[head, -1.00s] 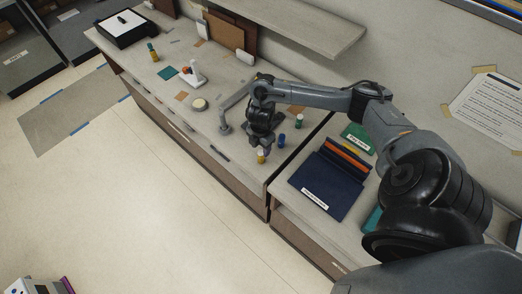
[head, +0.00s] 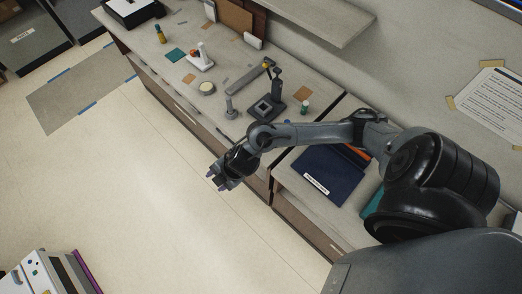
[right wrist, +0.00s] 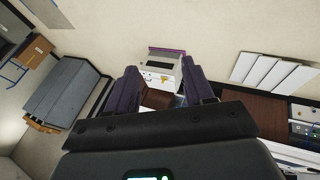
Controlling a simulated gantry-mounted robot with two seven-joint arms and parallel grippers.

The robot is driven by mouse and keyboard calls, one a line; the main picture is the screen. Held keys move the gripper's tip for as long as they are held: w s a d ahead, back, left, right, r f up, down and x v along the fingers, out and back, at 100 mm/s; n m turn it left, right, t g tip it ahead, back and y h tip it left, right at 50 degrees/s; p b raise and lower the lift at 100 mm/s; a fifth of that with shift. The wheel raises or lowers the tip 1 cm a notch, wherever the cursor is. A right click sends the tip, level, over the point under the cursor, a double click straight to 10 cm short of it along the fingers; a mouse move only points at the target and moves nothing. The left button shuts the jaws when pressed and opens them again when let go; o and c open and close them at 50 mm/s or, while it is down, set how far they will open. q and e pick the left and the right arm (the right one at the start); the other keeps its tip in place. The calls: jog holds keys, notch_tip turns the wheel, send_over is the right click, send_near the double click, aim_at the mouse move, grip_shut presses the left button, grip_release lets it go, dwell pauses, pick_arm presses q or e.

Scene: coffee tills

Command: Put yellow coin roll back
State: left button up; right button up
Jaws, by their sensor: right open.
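My right gripper (head: 222,180) is out over the floor in front of the counter's front edge. Its fingers are apart and nothing is between them in the right wrist view (right wrist: 161,72). I cannot make out the yellow coin roll for certain; the counter spot where a yellow-topped roll stood earlier is behind my right arm. A green-and-white roll (head: 305,107) stands upright on the counter beside a dark square-based stand (head: 265,108). A small yellow spot (head: 267,64) shows at the top of the grey bar above that stand; I cannot tell what it is. My left gripper is not in view.
On the counter are a white stand (head: 201,58), a round pale tin (head: 207,88) and a yellow-and-teal cylinder (head: 160,34). A navy folder (head: 330,173) lies on the right counter. A white box (head: 48,277) is at lower left. The floor between is clear.

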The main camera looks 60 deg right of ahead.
jog(key=s+a+r+m+t, duration=0.2)
jog(key=s+a+r+m, duration=0.1)
jog(key=a+r+m, duration=0.15)
jog(key=s+d+m+g+h, duration=0.2)
jog(key=s+d+m, duration=0.4)
jog(key=s+m, duration=0.3)
jog(key=s+g, duration=0.1)
jog(key=s, duration=0.2)
jog(key=shift+s+d+r+g+h, duration=0.2)
jog(key=shift+s+g+h, duration=0.05)
jog(key=shift+g+h, duration=0.15)
notch_tip(320, 180, up, 5)
jog(key=p, duration=0.4)
jog(key=shift+f+p, duration=0.2)
jog(key=shift+p, duration=0.1)
